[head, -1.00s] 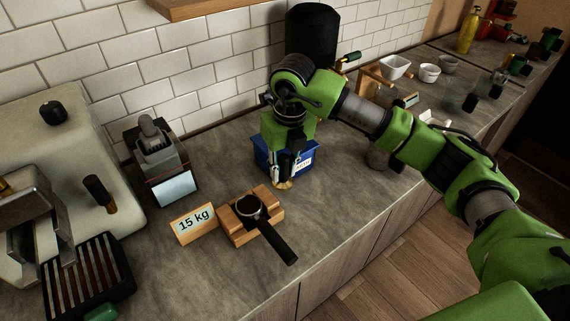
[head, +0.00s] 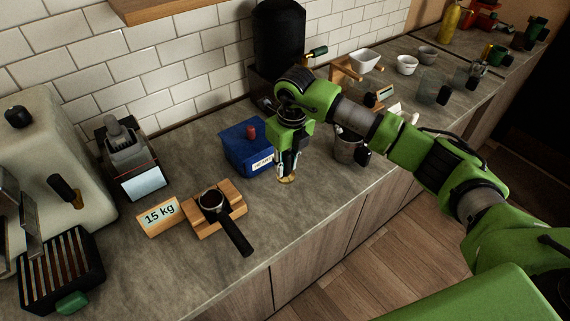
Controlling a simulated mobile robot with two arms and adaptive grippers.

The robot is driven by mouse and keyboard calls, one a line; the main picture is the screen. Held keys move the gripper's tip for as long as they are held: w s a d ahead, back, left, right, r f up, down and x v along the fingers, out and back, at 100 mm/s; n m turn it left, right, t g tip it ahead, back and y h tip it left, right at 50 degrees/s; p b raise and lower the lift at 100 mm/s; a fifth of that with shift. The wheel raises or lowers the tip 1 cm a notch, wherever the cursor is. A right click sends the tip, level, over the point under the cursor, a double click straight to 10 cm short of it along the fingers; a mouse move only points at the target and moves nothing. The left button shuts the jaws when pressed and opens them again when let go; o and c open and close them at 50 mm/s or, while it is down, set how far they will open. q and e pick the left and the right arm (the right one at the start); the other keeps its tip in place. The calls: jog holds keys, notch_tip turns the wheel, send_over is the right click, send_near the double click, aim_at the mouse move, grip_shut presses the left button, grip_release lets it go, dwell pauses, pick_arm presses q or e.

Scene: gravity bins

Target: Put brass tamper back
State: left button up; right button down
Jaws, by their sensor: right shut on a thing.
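My right gripper (head: 287,163) is shut on the brass tamper (head: 286,179), whose round brass base shows just below the fingers. Its handle is hidden between the fingers. In the head view the gripper is just right of the blue box (head: 237,152), which has a red knob on top and a white label on its front. The tamper appears over the counter, but I cannot tell whether it touches it. My left gripper is not in view.
A metal cup (head: 347,148) stands right of my gripper, partly behind my arm. A black grinder (head: 279,40) stands behind. The counter front between block and cup is clear.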

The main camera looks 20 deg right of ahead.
aim_at(285, 178)
jog(key=shift+f, duration=0.55)
jog(key=shift+f+b, duration=0.4)
jog(key=shift+b, duration=0.25)
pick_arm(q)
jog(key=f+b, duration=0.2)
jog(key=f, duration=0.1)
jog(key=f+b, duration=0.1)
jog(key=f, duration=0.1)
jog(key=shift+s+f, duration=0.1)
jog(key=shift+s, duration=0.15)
pick_arm(e)
notch_tip(285, 178, down, 4)
pick_arm(q)
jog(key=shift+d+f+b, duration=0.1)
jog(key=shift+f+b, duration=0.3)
jog(key=shift+b, duration=0.2)
pick_arm(e)
jog(key=shift+f, duration=0.45)
jog(key=c, duration=1.7)
grip_release()
jog(key=shift+a, duration=0.1)
jog(key=shift+f, duration=0.1)
